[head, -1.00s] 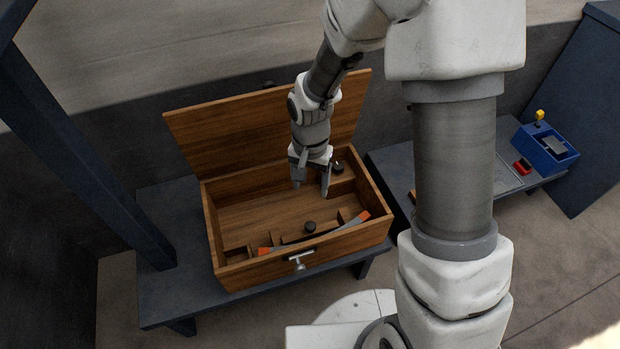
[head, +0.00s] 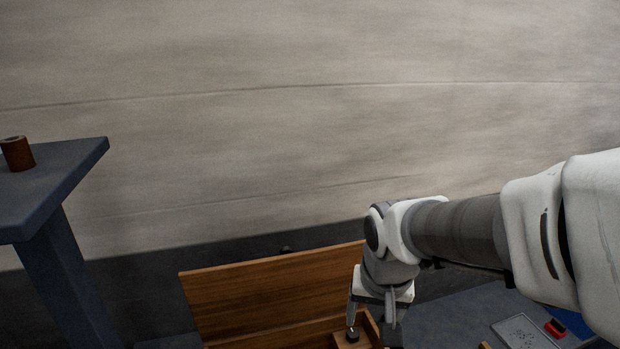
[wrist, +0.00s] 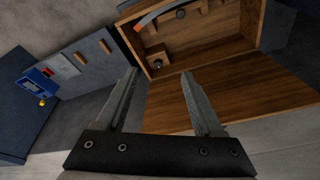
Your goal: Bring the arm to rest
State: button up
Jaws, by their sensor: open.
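My gripper (head: 371,318) points down above the right end of an open wooden box in the head view. Its two fingers are apart with nothing between them; the wrist view also shows my gripper (wrist: 160,85) empty. The box's raised lid (head: 262,292) stands at the back, and most of the box is cut off by the lower edge of the head view. In the wrist view the box (wrist: 232,28) holds a curved strip with an orange end (wrist: 160,12) and a dark knob on a small block (wrist: 157,62).
A dark table at left carries a brown cylinder (head: 17,154). At lower right are a bench (head: 440,322), a grey plate (head: 521,331) and a red item (head: 556,327). The wrist view shows a blue bin (wrist: 40,83). A pale wall rises behind; the space before it is clear.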

jog(key=s+d+r+n+t, duration=0.2)
jog(key=s+d+r+t, duration=0.15)
jog(key=s+r, duration=0.55)
notch_tip(320, 180, up, 16)
jog(key=s+p, duration=0.1)
jog(key=p, duration=1.6)
jog(key=shift+d+r+g, duration=0.15)
jog(key=shift+d+g, duration=0.05)
jog(key=shift+g, duration=0.25)
jog(key=shift+a, duration=0.2)
jog(key=shift+s, duration=0.1)
jog(key=shift+s, duration=0.85)
